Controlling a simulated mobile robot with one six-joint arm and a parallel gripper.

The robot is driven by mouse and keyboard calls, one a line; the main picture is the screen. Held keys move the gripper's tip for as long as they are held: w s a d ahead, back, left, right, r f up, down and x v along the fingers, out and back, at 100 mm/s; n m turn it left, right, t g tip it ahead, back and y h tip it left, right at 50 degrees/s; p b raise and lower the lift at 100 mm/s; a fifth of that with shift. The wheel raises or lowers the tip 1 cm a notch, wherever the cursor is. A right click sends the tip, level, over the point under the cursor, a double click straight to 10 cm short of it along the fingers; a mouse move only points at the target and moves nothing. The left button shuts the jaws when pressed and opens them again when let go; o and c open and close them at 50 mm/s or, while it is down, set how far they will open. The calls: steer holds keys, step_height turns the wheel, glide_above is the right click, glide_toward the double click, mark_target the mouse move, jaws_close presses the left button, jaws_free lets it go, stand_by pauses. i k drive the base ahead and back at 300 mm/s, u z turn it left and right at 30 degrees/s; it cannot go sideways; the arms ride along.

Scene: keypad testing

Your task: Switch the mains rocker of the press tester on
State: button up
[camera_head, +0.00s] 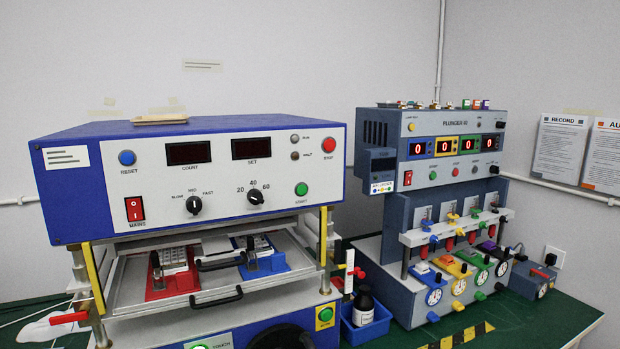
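The press tester is the large blue and white machine (75,222) on the left. Its mains rocker (135,209) is a red switch low on the left of the front panel, above the word MAINS. The rocker is too small to tell which end is pressed in. The count display (189,152) and the set display (251,148) are both dark. The run and halt lamps beside them look unlit. My gripper is not in view, and nothing covers the rocker.
A tray with a black handle (216,298) sits below the panel, carrying red and blue fixtures. Red-handled clamps (69,317) stick out at the sides. A second tester (458,123) with lit red digits stands right. A blue bin (366,329) holds a dark bottle between them.

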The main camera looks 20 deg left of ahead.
mark_target(134, 207)
steer(key=u, duration=1.4)
steer(key=k, duration=0.55)
steer(key=u, duration=0.3)
steer(key=i, duration=1.2)
steer(key=z, duration=0.6)
